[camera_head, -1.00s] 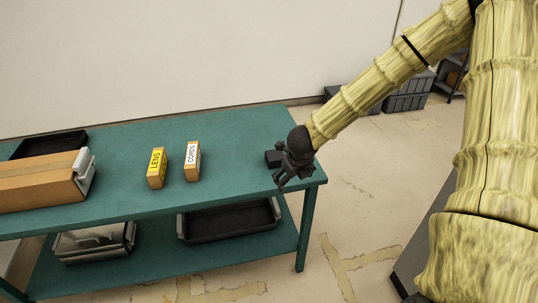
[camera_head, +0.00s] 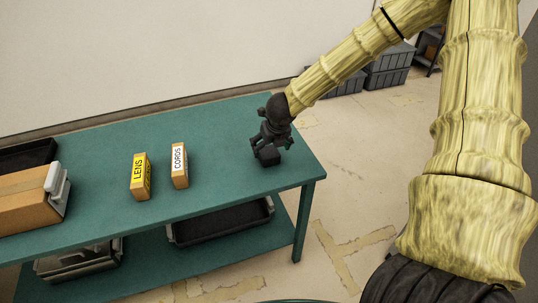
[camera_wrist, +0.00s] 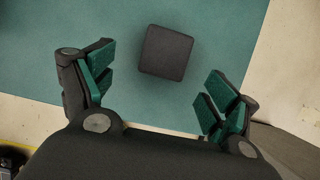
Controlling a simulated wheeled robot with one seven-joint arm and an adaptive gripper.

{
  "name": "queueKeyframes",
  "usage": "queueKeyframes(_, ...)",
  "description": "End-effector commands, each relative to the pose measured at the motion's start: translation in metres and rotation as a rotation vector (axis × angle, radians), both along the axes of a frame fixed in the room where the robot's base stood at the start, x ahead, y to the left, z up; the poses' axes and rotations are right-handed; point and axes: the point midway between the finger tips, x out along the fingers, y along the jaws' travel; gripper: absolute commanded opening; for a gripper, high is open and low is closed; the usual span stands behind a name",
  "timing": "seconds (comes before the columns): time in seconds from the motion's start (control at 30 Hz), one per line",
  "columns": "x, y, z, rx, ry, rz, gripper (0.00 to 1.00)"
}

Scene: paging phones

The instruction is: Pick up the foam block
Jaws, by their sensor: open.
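The foam block (camera_head: 269,157) is a small dark grey cube on the green table near its right end. In the wrist view the foam block (camera_wrist: 165,53) lies flat on the tabletop, ahead of the fingers and roughly centred between them. My gripper (camera_head: 264,146) is just above and behind the block in the head view. In the wrist view my gripper (camera_wrist: 153,90) has its fingers spread wide with nothing between the pads. From the head view I cannot tell whether a finger touches the block.
The green table (camera_head: 225,135) has free room around the block. A LENS box (camera_head: 140,177) and a CORDS box (camera_head: 179,165) stand to the left. A large cardboard box (camera_head: 30,195) and a black tray (camera_head: 28,156) are at the far left. The table's edge is near the block.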

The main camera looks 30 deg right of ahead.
Motion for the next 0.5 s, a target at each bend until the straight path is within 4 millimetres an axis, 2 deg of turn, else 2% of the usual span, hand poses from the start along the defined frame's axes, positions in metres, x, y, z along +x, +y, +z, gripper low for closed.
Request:
queueKeyframes(0.2,0.007,-0.002,-0.018,-0.001,0.001,0.0,0.88)
queueKeyframes(0.5,0.011,-0.005,-0.027,-0.001,0.0,-0.002,0.88)
